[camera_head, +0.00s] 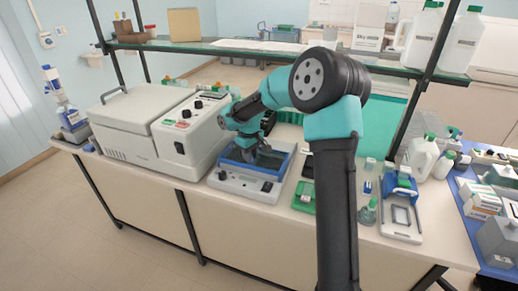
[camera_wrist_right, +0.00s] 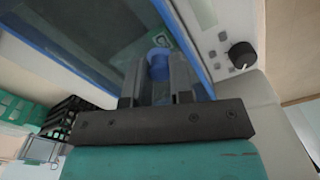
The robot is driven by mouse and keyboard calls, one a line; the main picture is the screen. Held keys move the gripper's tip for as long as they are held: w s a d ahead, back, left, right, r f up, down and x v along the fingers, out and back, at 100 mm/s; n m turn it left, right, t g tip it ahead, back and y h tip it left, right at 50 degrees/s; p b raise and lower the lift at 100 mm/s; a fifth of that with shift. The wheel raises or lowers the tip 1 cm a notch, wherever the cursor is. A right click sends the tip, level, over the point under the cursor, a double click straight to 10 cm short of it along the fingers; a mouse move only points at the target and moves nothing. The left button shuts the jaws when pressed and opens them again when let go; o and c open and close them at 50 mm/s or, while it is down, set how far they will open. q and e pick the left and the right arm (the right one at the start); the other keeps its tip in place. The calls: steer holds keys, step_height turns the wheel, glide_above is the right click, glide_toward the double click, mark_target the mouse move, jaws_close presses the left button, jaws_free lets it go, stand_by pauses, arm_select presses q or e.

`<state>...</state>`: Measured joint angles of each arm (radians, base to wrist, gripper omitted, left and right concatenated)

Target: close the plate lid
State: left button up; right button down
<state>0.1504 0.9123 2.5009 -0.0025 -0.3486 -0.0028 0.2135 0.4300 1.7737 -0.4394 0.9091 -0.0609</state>
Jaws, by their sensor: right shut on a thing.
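The plate lid is a dark, see-through panel with a blue frame (camera_head: 222,172) on a white device (camera_head: 238,184) with knobs on its front. My right gripper (camera_head: 262,157) is over the lid, its fingers pointing down. In the right wrist view, the fingers of my gripper (camera_wrist_right: 158,82) are shut on a blue knob (camera_wrist_right: 158,62) on the lid (camera_wrist_right: 100,38). The lid seems to lie low over the device, but I cannot tell whether it sits flush. My arm hides its back right part. My left gripper is not in view.
A large white machine (camera_head: 140,122) stands left of the device. A green tray (camera_head: 303,197), a small bottle (camera_head: 367,214) and a blue-topped device (camera_head: 402,190) are to the right. A glass shelf (camera_head: 215,47) runs above the bench. The black rack (camera_wrist_right: 62,122) shows in the wrist view.

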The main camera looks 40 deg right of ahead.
steer(key=shift+s+a, duration=0.1)
steer(key=shift+a, duration=0.15)
steer(key=c, duration=1)
jaws_free()
steer(key=shift+r, duration=0.1)
step_height(320, 180, up, 17)
steer(key=shift+r, duration=0.15)
